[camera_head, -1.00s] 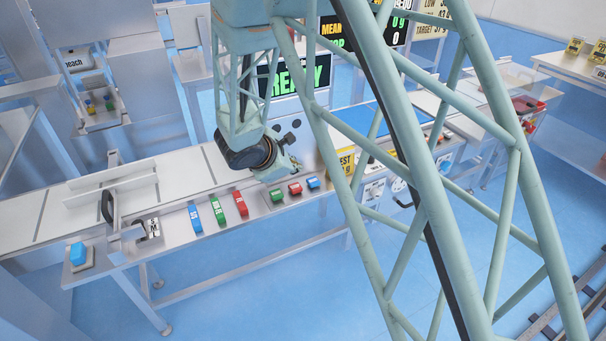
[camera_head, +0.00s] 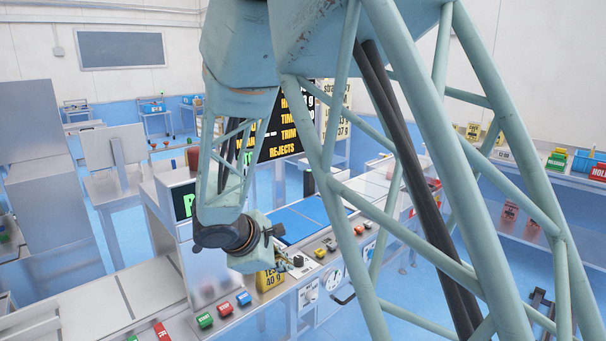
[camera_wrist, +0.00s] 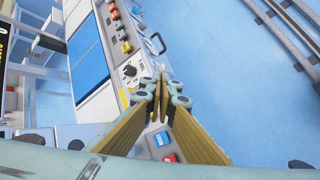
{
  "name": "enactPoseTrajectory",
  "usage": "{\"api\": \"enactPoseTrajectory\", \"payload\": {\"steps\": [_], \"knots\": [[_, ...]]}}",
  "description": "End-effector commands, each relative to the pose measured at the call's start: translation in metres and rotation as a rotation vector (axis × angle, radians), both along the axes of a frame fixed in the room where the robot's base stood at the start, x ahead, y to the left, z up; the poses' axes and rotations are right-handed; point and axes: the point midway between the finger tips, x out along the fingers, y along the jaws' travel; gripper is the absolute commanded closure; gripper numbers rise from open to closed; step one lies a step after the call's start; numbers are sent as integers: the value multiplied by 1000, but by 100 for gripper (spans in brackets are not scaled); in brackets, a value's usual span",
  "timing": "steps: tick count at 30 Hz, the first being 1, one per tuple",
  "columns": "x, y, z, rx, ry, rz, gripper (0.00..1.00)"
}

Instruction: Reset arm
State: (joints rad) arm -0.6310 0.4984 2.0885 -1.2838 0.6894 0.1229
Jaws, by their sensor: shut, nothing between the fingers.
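My gripper (camera_wrist: 160,88) is shut and empty in the wrist view, its two gold-padded fingers meeting at the tips. It hangs over the edge of the machine line. My lattice arm fills the right half of that view and hides part of the line.
The conveyor (camera_head: 95,308) runs at lower left. Green (camera_head: 205,320), red (camera_head: 225,309) and blue (camera_head: 243,298) buttons line its front edge. A blue belt (camera_head: 300,222) lies behind my gripper. A dial panel (camera_wrist: 130,71) shows near the fingers. Open blue floor (camera_wrist: 235,90) lies to the right.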

Motion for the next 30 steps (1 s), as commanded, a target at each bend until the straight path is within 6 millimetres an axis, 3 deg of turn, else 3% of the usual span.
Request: {"api": "enactPoseTrajectory", "payload": {"steps": [1, 6, 15, 21, 30], "knots": [[-4, -17, 8, 15, 0, -42, 100], [-21, -65, 28, 67, 6, -180, 100], [-63, -139, 59, 167, 16, -418, 100], [-95, -178, 77, 235, 21, -565, 100], [-143, -220, 103, 334, 21, -749, 100]]}}
